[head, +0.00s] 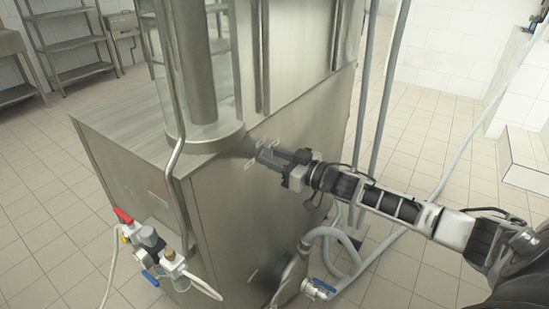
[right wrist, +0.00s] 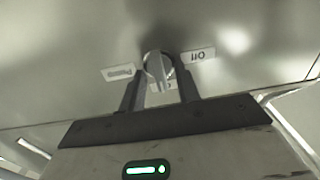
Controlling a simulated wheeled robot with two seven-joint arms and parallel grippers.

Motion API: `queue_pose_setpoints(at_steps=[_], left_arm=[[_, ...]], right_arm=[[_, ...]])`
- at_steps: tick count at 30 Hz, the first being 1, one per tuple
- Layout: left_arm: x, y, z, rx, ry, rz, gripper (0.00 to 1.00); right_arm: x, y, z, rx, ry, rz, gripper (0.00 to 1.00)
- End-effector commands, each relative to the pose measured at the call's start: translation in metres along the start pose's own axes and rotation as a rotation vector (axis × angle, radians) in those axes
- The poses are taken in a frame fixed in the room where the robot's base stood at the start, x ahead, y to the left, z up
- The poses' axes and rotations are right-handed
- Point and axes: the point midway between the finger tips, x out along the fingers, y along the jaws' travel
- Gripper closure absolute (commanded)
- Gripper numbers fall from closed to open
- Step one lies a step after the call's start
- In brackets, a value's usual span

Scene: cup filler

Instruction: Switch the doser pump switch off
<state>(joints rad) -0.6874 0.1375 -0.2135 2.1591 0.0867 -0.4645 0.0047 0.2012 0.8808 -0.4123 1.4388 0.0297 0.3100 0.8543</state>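The doser pump switch is a grey rotary knob (right wrist: 158,66) on the steel machine's panel, seen in the right wrist view. A label reading "Off" (right wrist: 198,54), upside down, is to its right, another label (right wrist: 117,72) is to its left, and a third is partly visible below it. The knob's handle stands nearly upright in this view, tilted slightly. My right gripper (head: 268,155) is at the panel in the head view; its fingers (right wrist: 159,78) are apart on either side of the knob, with small gaps showing. In the head view the gripper hides most of the knob. My left gripper is not in view.
The steel machine (head: 255,220) fills the middle, with a vertical column on its top. Valves with red and blue handles (head: 150,245) stick out at lower left. Hoses and pipes (head: 375,110) run at right. Shelving (head: 70,45) stands at back left.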

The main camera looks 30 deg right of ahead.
Motion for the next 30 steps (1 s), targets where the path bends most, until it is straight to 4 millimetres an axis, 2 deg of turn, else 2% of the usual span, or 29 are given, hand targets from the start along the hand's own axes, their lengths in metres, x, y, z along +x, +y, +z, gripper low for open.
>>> queue_pose_setpoints(at_steps=[1,4,5,17,23,30], left_arm=[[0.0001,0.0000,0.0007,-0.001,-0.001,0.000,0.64],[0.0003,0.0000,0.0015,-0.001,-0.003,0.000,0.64],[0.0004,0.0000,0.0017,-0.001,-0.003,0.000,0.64],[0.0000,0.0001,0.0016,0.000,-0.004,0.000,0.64],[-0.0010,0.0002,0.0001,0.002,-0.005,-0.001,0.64],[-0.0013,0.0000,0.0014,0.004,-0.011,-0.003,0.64]], right_arm=[[-0.0001,-0.0001,0.0001,0.000,0.000,0.000,0.67],[-0.0002,-0.0001,0.0001,0.000,0.000,0.000,0.95],[-0.0002,-0.0001,0.0001,0.000,0.000,0.000,1.00],[-0.0003,-0.0004,-0.0002,-0.038,0.001,0.000,1.00],[-0.0003,-0.0013,-0.0003,-0.146,0.001,-0.001,1.00],[-0.0005,-0.0022,0.0003,-0.355,0.001,-0.001,1.00]])
